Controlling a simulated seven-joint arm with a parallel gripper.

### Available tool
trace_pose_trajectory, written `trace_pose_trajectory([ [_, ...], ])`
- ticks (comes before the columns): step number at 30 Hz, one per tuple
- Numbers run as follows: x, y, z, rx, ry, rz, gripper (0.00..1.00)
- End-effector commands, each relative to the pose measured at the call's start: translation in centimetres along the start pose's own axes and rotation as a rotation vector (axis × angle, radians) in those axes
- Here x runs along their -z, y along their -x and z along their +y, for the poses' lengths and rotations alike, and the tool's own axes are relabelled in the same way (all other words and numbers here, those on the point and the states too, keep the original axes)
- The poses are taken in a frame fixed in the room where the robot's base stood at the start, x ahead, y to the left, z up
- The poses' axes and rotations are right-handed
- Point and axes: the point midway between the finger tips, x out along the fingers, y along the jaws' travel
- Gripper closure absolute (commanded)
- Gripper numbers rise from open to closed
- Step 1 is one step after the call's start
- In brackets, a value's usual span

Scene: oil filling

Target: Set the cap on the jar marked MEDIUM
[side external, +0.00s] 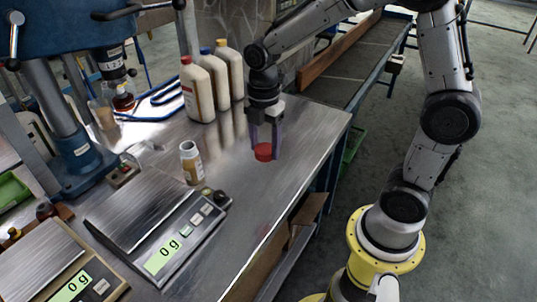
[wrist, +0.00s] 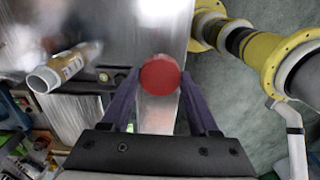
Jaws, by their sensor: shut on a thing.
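A red cap (side external: 263,152) is between the two purple fingers of my gripper (side external: 264,140), low over the metal table at its right part. I cannot tell whether the cap touches the table. In the wrist view the red cap (wrist: 160,74) sits between the fingertips of my gripper (wrist: 160,85). A small open jar (side external: 191,163) with a tan label stands upright on the table, left of my gripper. The jar (wrist: 64,68) also shows at the left of the wrist view, with its open mouth visible. Its label is too small to read.
Several large white bottles (side external: 197,90) with coloured caps stand behind the jar. A scale (side external: 160,225) reading 0 g lies in front of it, with another scale (side external: 45,265) at the lower left. A blue press (side external: 65,110) stands at the left. The metal table (side external: 240,195) is clear around the cap.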

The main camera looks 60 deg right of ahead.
Motion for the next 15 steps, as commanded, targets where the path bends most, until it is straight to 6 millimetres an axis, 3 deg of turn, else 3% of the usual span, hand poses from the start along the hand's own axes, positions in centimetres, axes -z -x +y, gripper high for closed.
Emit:
trace_pose_trajectory([
  [9,1.6,4.7,11.1,-0.025,-0.011,0.001,0.9],
  [15,3.2,5.3,17.1,-0.032,-0.003,0.002,0.9],
])
